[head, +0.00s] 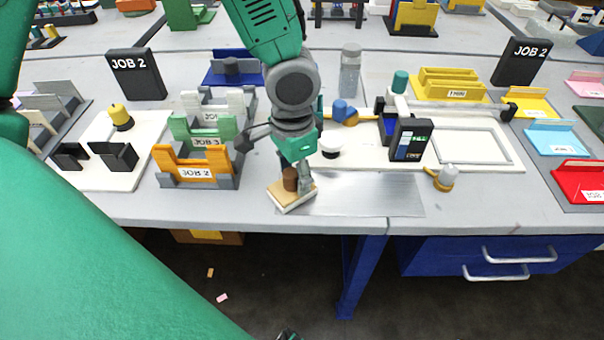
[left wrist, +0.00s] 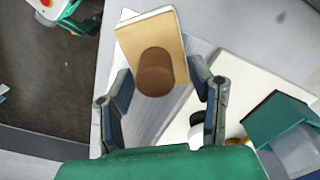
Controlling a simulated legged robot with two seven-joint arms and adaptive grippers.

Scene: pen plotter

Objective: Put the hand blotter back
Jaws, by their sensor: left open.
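The hand blotter (head: 290,195), a tan block with a pale underside and a brown round knob, sits at the left end of a silver metal sheet (head: 375,195) near the table's front edge. My left gripper (head: 299,181) points down at it from above. In the left wrist view, the blotter (left wrist: 142,37) lies ahead of my left gripper (left wrist: 163,82), whose two fingers are spread on either side of the brown knob. Gaps show between the fingers and the knob there. My right gripper is not identifiable in these views.
Orange, green and white job racks (head: 195,172) stand just left of the blotter. A white plotter bed (head: 480,150) and a dark control panel (head: 410,140) are to the right. A yellow-knobbed piece (head: 121,117) stands on a white board further left. The metal sheet's right part is clear.

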